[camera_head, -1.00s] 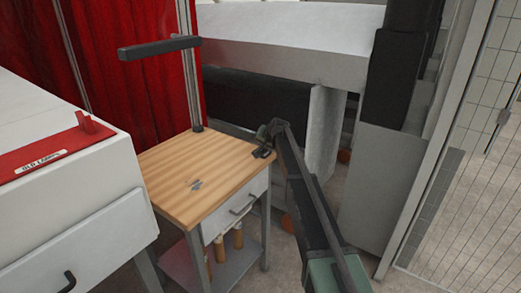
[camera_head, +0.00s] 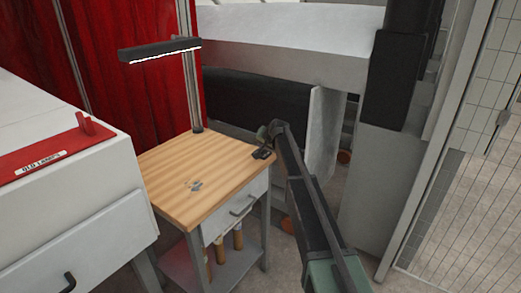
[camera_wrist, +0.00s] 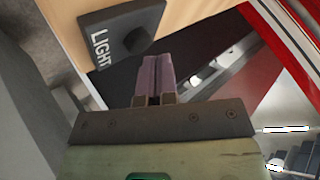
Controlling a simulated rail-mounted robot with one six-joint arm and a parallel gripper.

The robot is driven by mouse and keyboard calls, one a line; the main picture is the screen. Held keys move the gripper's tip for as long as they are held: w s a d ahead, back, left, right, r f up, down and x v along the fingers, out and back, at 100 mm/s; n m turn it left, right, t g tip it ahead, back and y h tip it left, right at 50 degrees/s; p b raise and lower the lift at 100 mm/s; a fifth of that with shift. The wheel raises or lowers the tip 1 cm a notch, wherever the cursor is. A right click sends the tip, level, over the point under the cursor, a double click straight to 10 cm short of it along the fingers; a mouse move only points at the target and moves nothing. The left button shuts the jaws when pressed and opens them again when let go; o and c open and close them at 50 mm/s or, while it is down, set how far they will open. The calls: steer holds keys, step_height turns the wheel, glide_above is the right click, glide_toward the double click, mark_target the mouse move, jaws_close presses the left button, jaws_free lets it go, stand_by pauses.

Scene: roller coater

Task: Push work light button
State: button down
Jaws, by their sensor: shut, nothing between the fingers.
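The work light (camera_head: 160,50) is a dark bar on a post above the wooden bench, and its lower edge glows white. The light button box (camera_head: 262,154) is a small dark block on the right back corner of the bench top. In the wrist view the box (camera_wrist: 112,30) carries a white LIGHT label, with a dark round button (camera_wrist: 133,40) on it. My gripper (camera_wrist: 154,58) is shut and empty. Its tips appear just beside the box, apart from the button in the picture. In the head view my gripper (camera_head: 268,134) is small, just above and behind the box.
A white cabinet (camera_head: 60,215) with a red tray (camera_head: 45,155) stands at left. A red curtain (camera_head: 130,90) hangs behind. A grey machine column (camera_head: 375,180) stands to the right.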

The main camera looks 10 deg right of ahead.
step_height(320, 180, up, 6)
steer(key=p, duration=0.6)
steer(key=shift+r, duration=0.15)
steer(key=shift+f, duration=0.2)
steer(key=s+f+n+g+h, duration=0.1)
steer(key=s+g, duration=0.3)
steer(key=s, duration=2.2)
steer(key=s+f+n+g+h, duration=0.2)
steer(key=s+f+n+g, duration=0.1)
steer(key=s, duration=2.4)
steer(key=shift+s+a+f+n+g, duration=0.25)
steer(key=shift+f+n+g, duration=0.15)
steer(key=shift+f+g, duration=0.3)
